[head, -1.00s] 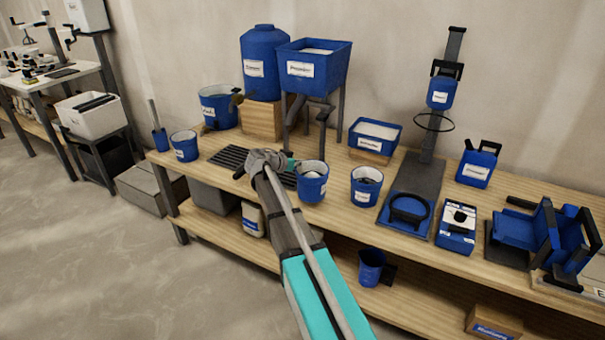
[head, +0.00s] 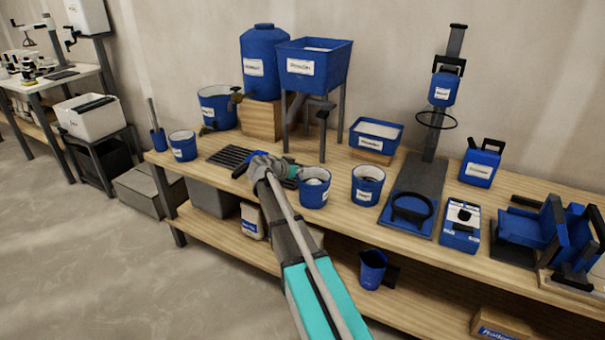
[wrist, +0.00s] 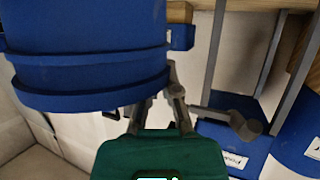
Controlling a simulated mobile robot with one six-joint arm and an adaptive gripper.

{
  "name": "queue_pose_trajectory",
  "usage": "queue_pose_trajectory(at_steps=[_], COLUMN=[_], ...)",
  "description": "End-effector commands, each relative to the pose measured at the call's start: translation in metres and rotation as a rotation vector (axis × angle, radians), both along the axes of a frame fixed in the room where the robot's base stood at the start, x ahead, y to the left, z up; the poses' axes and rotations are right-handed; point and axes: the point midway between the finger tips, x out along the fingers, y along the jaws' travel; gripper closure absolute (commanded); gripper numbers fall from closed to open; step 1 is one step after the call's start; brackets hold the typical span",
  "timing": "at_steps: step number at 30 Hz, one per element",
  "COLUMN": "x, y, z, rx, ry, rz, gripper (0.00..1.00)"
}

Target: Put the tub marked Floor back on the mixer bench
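Several small blue tubs with white labels stand on the wooden mixer bench (head: 345,215); their words are too small to read, so I cannot tell which is marked Floor. One tub (head: 314,190) is right beside my gripper (head: 262,163), which is over the bench by the dark grate. Another tub (head: 367,187) stands just right of it, and a third tub (head: 183,147) at the bench's left end. In the wrist view a large blue tub (wrist: 85,60) fills the upper left, against my gripper's fingers (wrist: 160,100). The tub hides the fingertips, so I cannot tell whether they grip it.
A blue hopper on legs (head: 314,65) and a tall blue tank (head: 264,60) stand behind my gripper. A slatted grate (head: 230,157) lies left of it. A blue tray (head: 375,137) and a stand (head: 425,180) are to the right. A jug (head: 372,268) is on the lower shelf.

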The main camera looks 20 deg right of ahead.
Motion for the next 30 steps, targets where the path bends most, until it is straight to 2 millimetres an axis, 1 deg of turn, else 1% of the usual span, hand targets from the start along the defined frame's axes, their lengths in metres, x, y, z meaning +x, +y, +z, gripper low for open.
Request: queue_pose_trajectory(at_steps=[9, 11, 12, 16, 30], x=[-0.0001, -0.0001, -0.0001, -0.0001, -0.0005], y=[-0.0003, 0.0, 0.0, 0.0, 0.0016], z=[0.0003, -0.0003, -0.0002, -0.0002, 0.0014], rx=[-0.004, 0.0, 0.0, 0.0, 0.0], ry=[0.001, 0.0, 0.0, 0.0, 0.0], rz=[0.0, 0.0, 0.0, 0.0, 0.0], gripper=[1.0, 0.89, 0.82, 0.58, 0.57])
